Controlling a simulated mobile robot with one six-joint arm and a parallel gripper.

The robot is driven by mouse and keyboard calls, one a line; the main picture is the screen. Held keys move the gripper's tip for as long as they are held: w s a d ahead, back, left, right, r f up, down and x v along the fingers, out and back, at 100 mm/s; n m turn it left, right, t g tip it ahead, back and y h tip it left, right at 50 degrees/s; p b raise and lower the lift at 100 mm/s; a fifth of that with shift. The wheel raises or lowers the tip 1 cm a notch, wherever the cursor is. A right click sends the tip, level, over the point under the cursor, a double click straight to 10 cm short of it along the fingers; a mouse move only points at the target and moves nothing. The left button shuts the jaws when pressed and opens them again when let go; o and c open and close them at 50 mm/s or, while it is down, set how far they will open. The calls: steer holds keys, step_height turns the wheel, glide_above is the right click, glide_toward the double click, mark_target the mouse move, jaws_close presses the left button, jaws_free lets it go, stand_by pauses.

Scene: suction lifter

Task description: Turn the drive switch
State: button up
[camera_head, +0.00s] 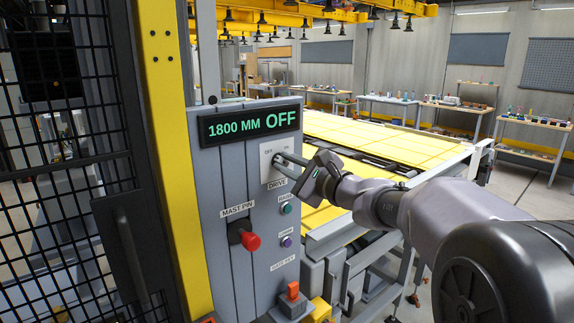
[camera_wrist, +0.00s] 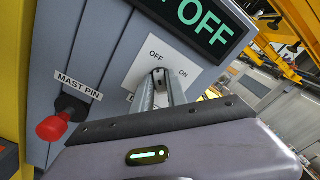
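The drive switch (camera_wrist: 158,72) sits on a white plate (camera_head: 267,163) marked OFF and ON, above the DRIVE label on the grey control panel. My gripper (camera_head: 277,157) reaches in from the right, with its fingertips at the plate. In the wrist view my two fingers (camera_wrist: 158,80) lie close together, one on each side of the small switch handle, and appear shut on it. The fingers hide most of the handle, so its exact angle is hard to read. The display (camera_head: 250,123) above reads 1800 MM OFF.
A red MAST PIN knob (camera_head: 251,241) sticks out at the panel's lower left. Green (camera_head: 286,208) and purple (camera_head: 286,241) buttons sit below the switch. A yellow post (camera_head: 172,120) and black mesh guard (camera_head: 70,150) stand left. A yellow-topped table (camera_head: 370,140) lies behind.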

steer(key=shift+o, duration=1.4)
steer(key=shift+s, duration=0.1)
steer(key=p+v, duration=0.1)
steer(key=v, duration=1.6)
steer(key=shift+d, duration=0.2)
